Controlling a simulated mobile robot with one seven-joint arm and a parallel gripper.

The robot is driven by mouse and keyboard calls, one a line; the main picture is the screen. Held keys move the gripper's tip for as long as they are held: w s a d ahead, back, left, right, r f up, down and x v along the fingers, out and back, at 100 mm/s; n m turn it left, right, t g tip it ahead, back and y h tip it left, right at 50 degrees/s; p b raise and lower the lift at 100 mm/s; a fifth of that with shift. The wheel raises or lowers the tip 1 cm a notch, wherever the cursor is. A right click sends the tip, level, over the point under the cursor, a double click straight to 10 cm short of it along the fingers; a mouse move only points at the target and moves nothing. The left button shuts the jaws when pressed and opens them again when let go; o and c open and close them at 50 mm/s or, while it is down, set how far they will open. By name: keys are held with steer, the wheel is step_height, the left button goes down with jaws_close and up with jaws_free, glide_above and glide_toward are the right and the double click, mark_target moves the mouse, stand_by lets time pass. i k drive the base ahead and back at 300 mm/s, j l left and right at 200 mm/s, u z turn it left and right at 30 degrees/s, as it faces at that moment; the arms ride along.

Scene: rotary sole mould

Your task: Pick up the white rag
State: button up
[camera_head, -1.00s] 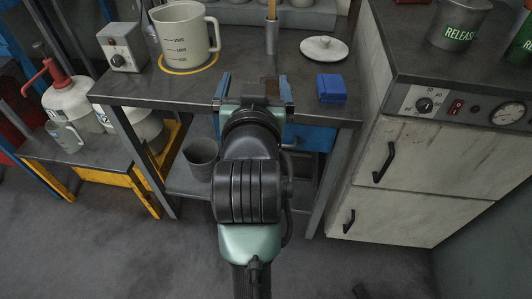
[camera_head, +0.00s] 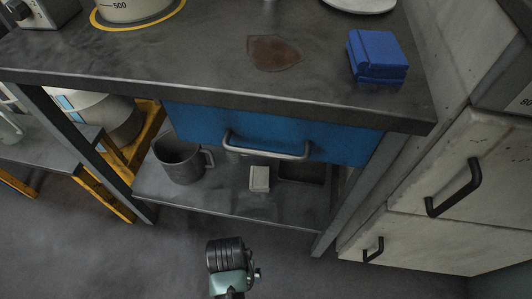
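A small whitish folded-looking piece (camera_head: 259,178), which looks like the white rag, lies on the lower shelf (camera_head: 225,203) of the workbench, below the blue drawer. It sits right of a grey mug-like jug, with a gap between them. My gripper's fingers do not show; only a dark ringed link and a pale green part of my arm are visible at the bottom centre, in front of and below the shelf.
The blue drawer (camera_head: 275,135) with its bar handle (camera_head: 265,148) overhangs the shelf. The grey jug (camera_head: 180,160) stands on the shelf's left. A dark tray-like item (camera_head: 302,173) lies right of the rag. A folded blue item (camera_head: 377,55) rests on the benchtop (camera_head: 215,60). Cabinets stand at right.

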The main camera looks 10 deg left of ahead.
mark_target(259, 177)
steer(key=i, duration=1.2)
